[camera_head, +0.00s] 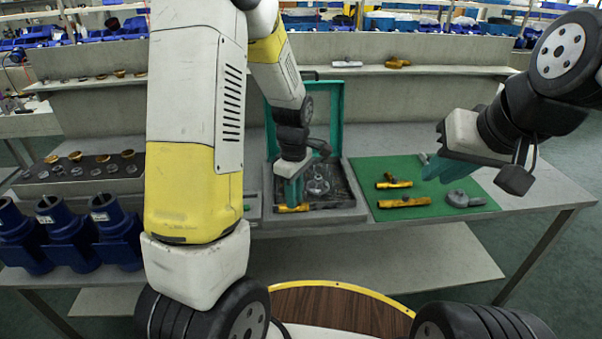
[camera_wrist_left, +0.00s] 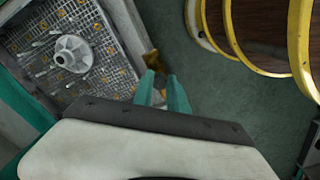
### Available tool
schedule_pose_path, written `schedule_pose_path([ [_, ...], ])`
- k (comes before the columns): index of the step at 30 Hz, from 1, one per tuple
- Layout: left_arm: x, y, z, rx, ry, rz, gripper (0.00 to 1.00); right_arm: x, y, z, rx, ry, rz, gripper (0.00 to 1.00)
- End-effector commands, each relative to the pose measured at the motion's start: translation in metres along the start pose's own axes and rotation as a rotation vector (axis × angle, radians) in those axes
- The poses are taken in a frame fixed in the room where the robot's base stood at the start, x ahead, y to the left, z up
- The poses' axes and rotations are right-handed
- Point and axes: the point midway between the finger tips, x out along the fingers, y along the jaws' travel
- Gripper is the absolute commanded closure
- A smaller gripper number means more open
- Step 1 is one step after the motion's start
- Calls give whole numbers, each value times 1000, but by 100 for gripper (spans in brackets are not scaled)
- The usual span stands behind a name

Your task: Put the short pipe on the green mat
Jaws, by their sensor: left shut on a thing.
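My left gripper (camera_head: 291,192) points down at the front edge of the open teal case. It is shut on a short brass piece (camera_head: 291,208), which looks like the short pipe. The piece also shows at the fingertips of my left gripper (camera_wrist_left: 161,76) in the left wrist view (camera_wrist_left: 151,60), partly hidden. The green mat (camera_head: 440,185) lies on the table to the right of the case. My right gripper (camera_head: 432,166) hangs over the mat's right part. I cannot tell whether its fingers are open or shut.
The case (camera_head: 343,120) holds a grey round part (camera_head: 318,186). Two brass fittings (camera_head: 394,182) (camera_head: 404,202) and a grey pump part (camera_head: 465,199) lie on the mat. Blue pump housings (camera_head: 66,235) stand at the left. A raised shelf (camera_head: 440,71) runs behind.

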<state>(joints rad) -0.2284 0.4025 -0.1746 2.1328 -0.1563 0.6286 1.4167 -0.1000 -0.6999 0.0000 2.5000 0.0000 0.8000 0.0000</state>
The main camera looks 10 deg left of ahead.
Motion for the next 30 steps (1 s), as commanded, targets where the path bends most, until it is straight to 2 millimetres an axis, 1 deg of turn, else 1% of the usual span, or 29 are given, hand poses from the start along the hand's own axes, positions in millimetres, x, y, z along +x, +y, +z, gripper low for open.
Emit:
schedule_pose_path([
  [1, -2, -12, 10, 4, 0, 1, 100, 0, 0, 0, 0, 0, 0, 80],
  [3, -4, -25, 21, 3, -1, 1, 100, 0, 0, 0, 0, 0, 0, 80],
  [6, -6, -41, 34, 2, 0, 1, 100, 0, 0, 0, 0, 0, 0, 80],
  [10, -7, -55, 45, 2, 0, 1, 100, 0, 0, 0, 0, 0, 0, 80],
  [15, -13, -63, 51, -1, 0, 2, 100, 0, 0, 0, 0, 0, 0, 80],
  [30, -43, -63, 52, -1, 0, 2, 100, 0, 0, 0, 0, 0, 0, 80],
])
